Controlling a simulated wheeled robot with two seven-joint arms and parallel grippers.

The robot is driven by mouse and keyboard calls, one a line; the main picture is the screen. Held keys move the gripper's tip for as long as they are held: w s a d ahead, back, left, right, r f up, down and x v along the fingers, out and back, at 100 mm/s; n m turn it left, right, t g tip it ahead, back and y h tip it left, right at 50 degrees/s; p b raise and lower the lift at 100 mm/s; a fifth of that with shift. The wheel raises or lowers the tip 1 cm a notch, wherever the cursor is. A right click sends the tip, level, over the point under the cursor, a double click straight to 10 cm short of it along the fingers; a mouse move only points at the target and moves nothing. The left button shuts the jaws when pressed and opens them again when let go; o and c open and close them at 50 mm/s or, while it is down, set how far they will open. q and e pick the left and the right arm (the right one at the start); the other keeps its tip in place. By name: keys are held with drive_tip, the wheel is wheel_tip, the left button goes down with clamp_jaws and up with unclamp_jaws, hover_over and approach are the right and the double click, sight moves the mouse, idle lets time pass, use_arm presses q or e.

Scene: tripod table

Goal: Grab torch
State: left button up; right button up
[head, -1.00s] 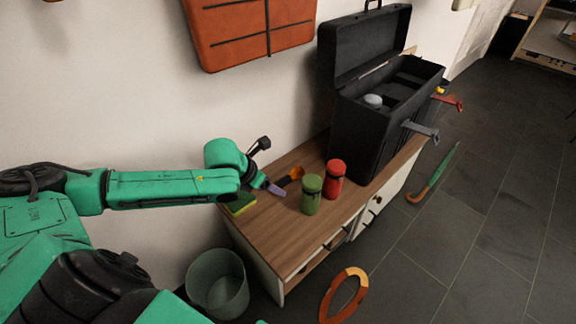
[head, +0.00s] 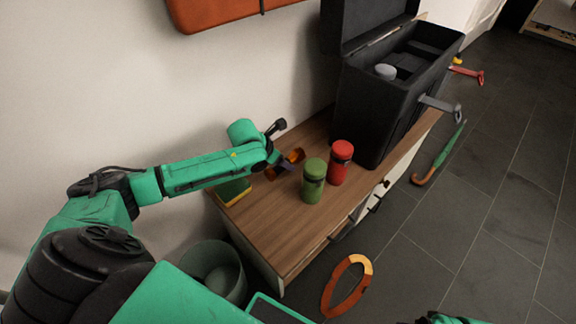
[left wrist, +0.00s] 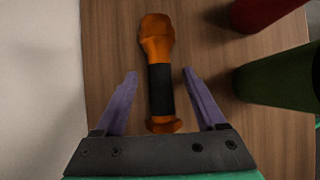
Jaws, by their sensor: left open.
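The torch (left wrist: 159,75) is orange with a black grip and lies on the wooden table top. In the left wrist view its tail end is between the two purple fingers of my left gripper (left wrist: 160,75), which is open, with a gap on each side. In the head view the torch (head: 296,156) shows partly beside my left gripper (head: 284,165), at the back of the table (head: 268,215). My right gripper cannot be made out; only a bit of green and black shows at the bottom edge of the head view.
A green canister (head: 313,182) and a red canister (head: 340,162) stand right of the torch. A yellow-green sponge (head: 234,192) lies at the table's left end. A black open toolbox (head: 385,115) stands farther right. The wall is close behind; a bin (head: 217,270) stands below.

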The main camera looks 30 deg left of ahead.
use_arm(q)
drive_tip(key=shift+w+d+f, duration=0.1)
drive_tip(key=shift+w+f, duration=0.25)
drive_tip(key=shift+f, duration=0.25)
drive_tip(key=shift+r, duration=0.1)
clamp_jaws()
